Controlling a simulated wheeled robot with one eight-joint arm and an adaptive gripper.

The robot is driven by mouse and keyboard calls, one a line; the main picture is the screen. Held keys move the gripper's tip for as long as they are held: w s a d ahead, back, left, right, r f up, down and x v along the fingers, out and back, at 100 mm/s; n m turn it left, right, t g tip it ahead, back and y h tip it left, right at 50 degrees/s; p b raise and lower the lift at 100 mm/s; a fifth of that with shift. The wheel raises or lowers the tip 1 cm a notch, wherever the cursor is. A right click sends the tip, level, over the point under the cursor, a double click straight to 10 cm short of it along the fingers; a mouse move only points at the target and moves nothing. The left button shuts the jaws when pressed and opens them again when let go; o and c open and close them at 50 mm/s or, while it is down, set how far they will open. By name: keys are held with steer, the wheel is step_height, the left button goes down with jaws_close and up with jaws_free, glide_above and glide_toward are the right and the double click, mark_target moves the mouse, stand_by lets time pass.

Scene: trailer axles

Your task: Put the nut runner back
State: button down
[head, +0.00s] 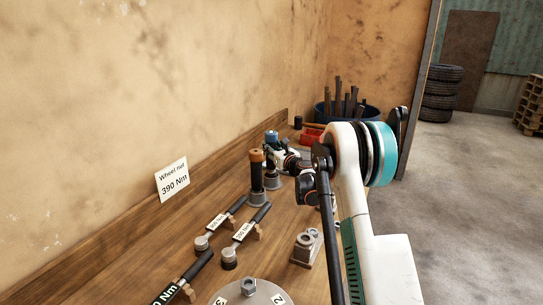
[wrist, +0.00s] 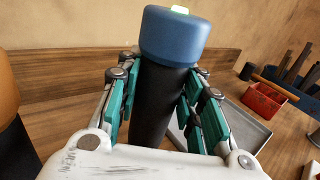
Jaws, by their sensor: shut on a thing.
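A black cylindrical nut runner with a blue cap (wrist: 175,38) is upright between the fingers of my gripper (wrist: 158,92). The fingers are shut on its black body just below the cap. In the head view its blue cap (head: 271,136) shows at the back of the bench, with my gripper (head: 281,150) around it. A similar tool with an orange cap (head: 257,157) stands upright in a grey holder to the left. Another grey holder (head: 273,182) is just right of that one, below my gripper. The lower end of the blue-capped tool is hidden.
Several labelled wrenches (head: 228,213) lie on supports along the bench. A round numbered plate (head: 248,292) and a metal block (head: 305,248) are nearer. A grey tray (wrist: 245,135) and a red box (wrist: 264,101) lie beyond my gripper. A wall sign (head: 172,180) reads "Wheel nut 390 Nm".

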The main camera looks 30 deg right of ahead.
steer(key=shift+f+b, duration=0.3)
steer(key=shift+f, duration=0.95)
steer(key=c, duration=1.1)
jaws_free()
steer(key=shift+f, duration=0.1)
steer(key=s+p, duration=0.3)
steer(key=s, duration=1)
steer(key=shift+s+d+f+p, duration=0.35)
steer(key=shift+s, duration=0.05)
